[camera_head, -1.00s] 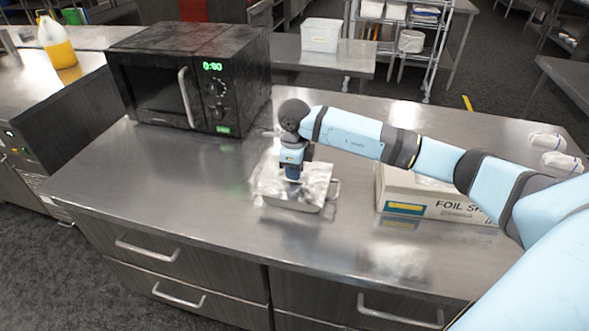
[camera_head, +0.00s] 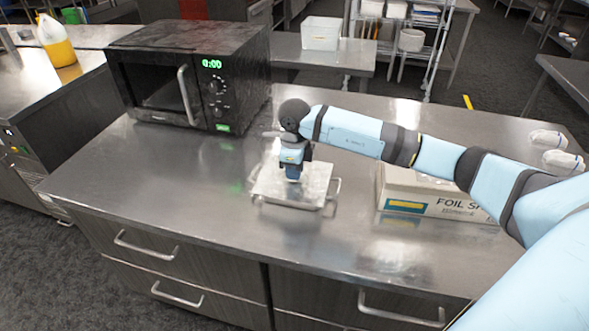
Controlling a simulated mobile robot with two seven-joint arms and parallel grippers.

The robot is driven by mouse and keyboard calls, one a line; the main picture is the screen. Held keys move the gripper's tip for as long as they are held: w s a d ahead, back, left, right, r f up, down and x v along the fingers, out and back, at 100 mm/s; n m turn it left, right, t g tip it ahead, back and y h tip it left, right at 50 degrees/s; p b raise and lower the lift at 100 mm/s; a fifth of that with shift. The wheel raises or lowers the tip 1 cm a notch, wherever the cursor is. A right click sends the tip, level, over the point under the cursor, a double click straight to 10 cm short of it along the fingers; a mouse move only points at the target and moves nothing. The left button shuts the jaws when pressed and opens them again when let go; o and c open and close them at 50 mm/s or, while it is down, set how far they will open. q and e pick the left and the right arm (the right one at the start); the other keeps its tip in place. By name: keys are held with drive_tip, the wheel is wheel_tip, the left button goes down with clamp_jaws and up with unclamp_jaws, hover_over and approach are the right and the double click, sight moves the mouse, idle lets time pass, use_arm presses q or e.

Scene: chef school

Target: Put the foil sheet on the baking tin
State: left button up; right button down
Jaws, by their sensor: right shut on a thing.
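The foil sheet (camera_head: 306,193) looks like a flat, shiny square, lying over the top of the baking tin (camera_head: 335,188). The tin sits on the steel counter, and its wire handles show at the left and right of the sheet; the rest of it is mostly hidden. My right gripper (camera_head: 293,179) points down at the middle of the sheet and is shut on the foil sheet. The fingertips are too small to make out clearly. My left gripper is not in view.
A foil sheet box (camera_head: 405,203) stands right of the tin, under my right arm. A black microwave (camera_head: 190,75) stands at the back left. Two small white rolled items (camera_head: 548,139) lie at the far right. The counter (camera_head: 170,195) is clear left of the tin.

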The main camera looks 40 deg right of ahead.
drive_tip(key=c, duration=1)
unclamp_jaws()
drive_tip(key=shift+r, duration=0.15)
drive_tip(key=shift+r+p, duration=1.85)
drive_tip(key=shift+r, duration=1.55)
